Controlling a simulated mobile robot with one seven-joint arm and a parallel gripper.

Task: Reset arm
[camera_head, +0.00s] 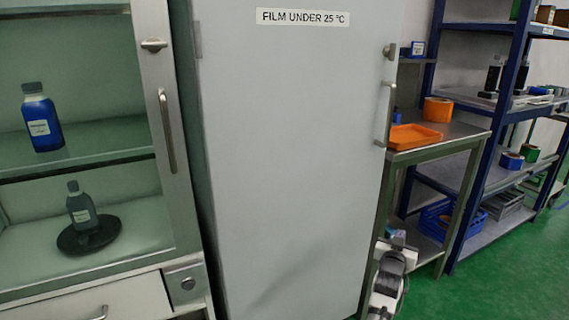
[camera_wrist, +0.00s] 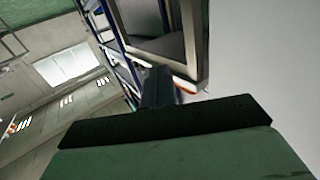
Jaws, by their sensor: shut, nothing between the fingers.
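My gripper (camera_wrist: 157,85) shows in the wrist view as a dark narrow shape beyond a wide black bar. It is shut and holds nothing. In the head view a white and dark grey part of my arm (camera_head: 387,280) stands at the lower edge, in front of the right side of the tall grey cabinet (camera_head: 290,160). The fingertips cannot be made out there. The cabinet is closed and labelled "FILM UNDER 25 °C".
Left of the cabinet, a glass-fronted cupboard holds a blue bottle (camera_head: 41,120) and a grey bottle (camera_head: 82,208) on a dark round disc (camera_head: 105,236). At right, a metal table carries an orange tray (camera_head: 413,137). Blue shelving (camera_head: 510,70) stands beyond; green floor (camera_head: 520,285) is clear in front.

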